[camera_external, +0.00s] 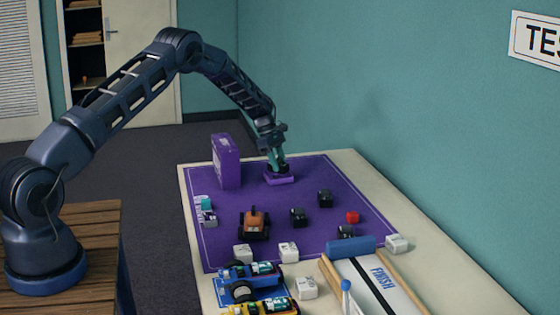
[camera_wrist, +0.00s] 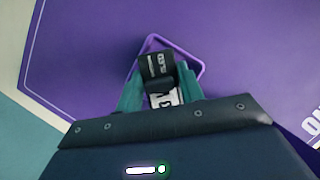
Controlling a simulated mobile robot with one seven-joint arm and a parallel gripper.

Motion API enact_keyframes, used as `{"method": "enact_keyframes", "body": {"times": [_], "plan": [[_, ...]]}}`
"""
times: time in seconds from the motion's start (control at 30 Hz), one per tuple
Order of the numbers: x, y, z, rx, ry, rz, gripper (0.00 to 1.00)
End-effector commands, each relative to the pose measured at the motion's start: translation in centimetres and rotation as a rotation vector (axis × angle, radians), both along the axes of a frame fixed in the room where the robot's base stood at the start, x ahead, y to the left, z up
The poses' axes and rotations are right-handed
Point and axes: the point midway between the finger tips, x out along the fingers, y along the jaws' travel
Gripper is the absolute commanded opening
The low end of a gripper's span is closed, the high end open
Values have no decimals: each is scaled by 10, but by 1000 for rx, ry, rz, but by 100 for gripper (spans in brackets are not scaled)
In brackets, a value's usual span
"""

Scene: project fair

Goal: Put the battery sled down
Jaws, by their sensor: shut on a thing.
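My gripper (camera_external: 278,167) is at the far end of the purple mat, pointing down. In the wrist view its two teal fingers (camera_wrist: 160,97) are shut on a black piece with a white label, which I take to be the battery sled (camera_wrist: 155,66). Below the sled is a shallow purple tray (camera_external: 281,180), whose raised rim also shows in the wrist view (camera_wrist: 186,50). The sled appears within or just above the tray's outline. I cannot tell whether it touches the tray floor, and the fingers hide part of it.
A tall purple box (camera_external: 226,161) stands left of the tray. Blue (camera_external: 250,279) and yellow (camera_external: 254,308) cars and a white track (camera_external: 377,284) are at the front.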

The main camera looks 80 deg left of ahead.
Motion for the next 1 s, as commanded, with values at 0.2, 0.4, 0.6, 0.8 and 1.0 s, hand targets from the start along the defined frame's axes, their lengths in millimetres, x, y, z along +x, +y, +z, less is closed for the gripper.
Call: {"method": "enact_keyframes", "body": {"times": [0.2,0.4,0.6,0.8,1.0], "plan": [[0,0,-26,-1,1,0,13],[0,0,-27,0,0,-1,13],[0,0,-29,0,0,-1,42],[0,0,-29,0,0,-1,47],[0,0,-25,0,0,-1,47]]}}
